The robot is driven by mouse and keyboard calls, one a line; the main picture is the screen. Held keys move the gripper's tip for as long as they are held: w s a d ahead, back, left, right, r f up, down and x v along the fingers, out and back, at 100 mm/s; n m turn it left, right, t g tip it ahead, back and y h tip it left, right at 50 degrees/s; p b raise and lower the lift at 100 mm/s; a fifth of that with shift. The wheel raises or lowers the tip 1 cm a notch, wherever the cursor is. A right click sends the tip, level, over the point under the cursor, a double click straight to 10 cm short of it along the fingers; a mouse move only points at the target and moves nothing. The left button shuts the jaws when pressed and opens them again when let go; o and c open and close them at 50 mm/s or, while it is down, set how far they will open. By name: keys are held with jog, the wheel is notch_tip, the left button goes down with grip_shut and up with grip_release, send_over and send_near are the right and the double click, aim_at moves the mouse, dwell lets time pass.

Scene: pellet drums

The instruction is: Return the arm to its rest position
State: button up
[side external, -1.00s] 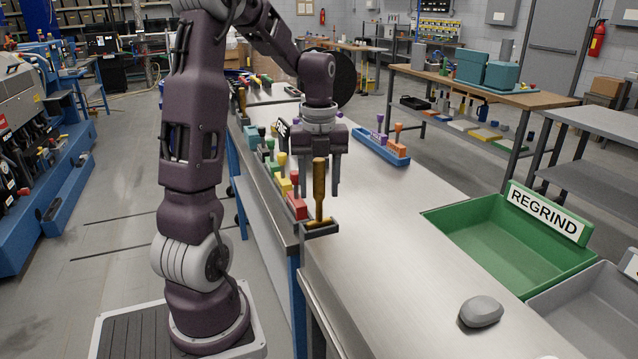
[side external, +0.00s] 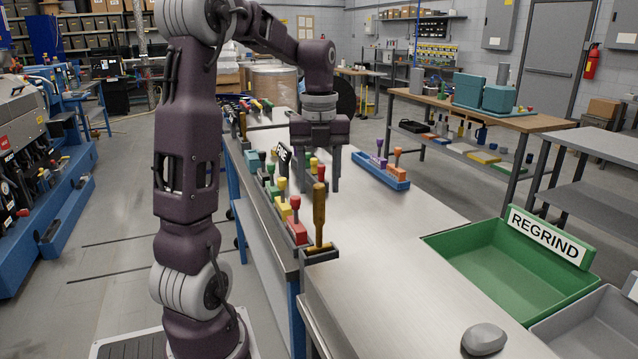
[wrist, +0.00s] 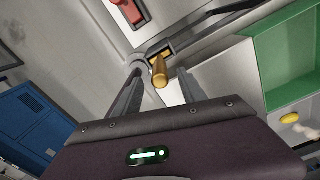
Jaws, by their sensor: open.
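My gripper (side external: 321,180) is open and empty above the metal worktable (side external: 400,260). It hangs fingers down, just behind a row of coloured knobbed pieces in the side view. A tall brown-gold post (side external: 319,215) stands upright in a dark tray (side external: 322,256) at the near end of that row. In the wrist view the gold post (wrist: 159,72) shows beyond the two spread fingers, apart from them. A red piece (side external: 297,225) with a red knob stands just behind the post.
A blue rack (side external: 382,172) with purple and orange pieces stands right of my gripper. A green REGRIND bin (side external: 505,255) and a grey bin (side external: 590,325) sit at the right. A grey lump (side external: 484,339) lies near the front. The middle of the table is clear.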

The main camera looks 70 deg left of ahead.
jog(key=s+d+r+n+t+y, duration=0.1)
jog(key=s+d+n, duration=0.1)
jog(key=d+n, duration=0.5)
jog(key=s+d+r+n+t, duration=0.2)
jog(key=d+n, duration=0.2)
jog(key=d, duration=0.5)
jog(key=s+d+f+n+t+h, duration=0.1)
jog(key=s+d+f+n+t, duration=0.1)
jog(key=s+d+n, duration=0.5)
jog(key=n, duration=0.3)
jog(key=shift+s+f+n+t, duration=0.2)
jog(key=shift+f+n+t, duration=0.05)
jog(key=shift+n+t, duration=0.05)
